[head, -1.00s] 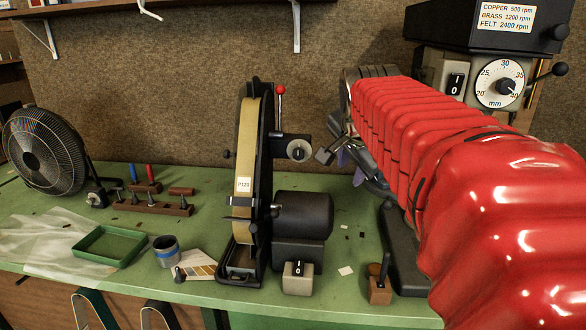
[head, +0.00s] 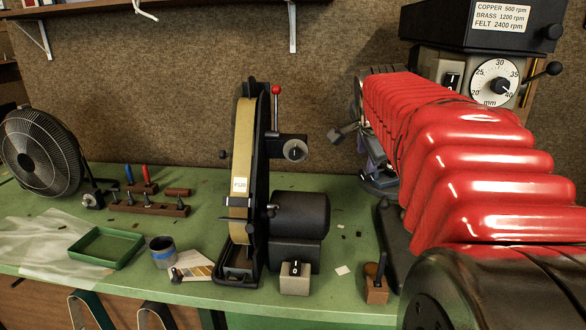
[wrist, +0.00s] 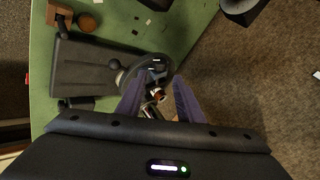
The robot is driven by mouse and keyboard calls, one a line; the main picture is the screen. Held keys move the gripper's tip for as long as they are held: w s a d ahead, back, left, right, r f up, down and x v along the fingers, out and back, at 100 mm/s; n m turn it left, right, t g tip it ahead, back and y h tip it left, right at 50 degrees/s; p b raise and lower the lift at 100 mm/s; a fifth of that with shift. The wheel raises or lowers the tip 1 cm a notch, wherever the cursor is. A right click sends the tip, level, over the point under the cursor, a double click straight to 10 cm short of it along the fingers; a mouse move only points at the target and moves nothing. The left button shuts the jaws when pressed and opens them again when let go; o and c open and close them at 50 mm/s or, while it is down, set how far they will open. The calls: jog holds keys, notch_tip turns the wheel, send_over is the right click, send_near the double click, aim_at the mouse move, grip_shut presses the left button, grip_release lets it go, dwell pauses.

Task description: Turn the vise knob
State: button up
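My gripper (wrist: 159,84) has two purple fingers, which stand apart in the wrist view. Between them is a small reddish-brown and metal part (wrist: 157,94), possibly the vise knob; I cannot tell whether the fingers touch it. Just beyond it a dark rounded piece (wrist: 127,80) sits at the end of a grey base (wrist: 85,68).
A belt sander (head: 298,215) stands mid-bench, left of my arm. A drill press head (head: 485,28) rises at the back right. A small wooden block with a dark peg (head: 376,291) stands near the front edge. A green tray (head: 106,248) and fan (head: 40,152) are left.

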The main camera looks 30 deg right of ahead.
aim_at(363, 172)
jog(key=x, duration=1)
jog(key=shift+w+d+f, duration=0.15)
jog(key=shift+w+f, duration=0.05)
jog(key=shift+f, duration=0.05)
jog(key=c, duration=0.8)
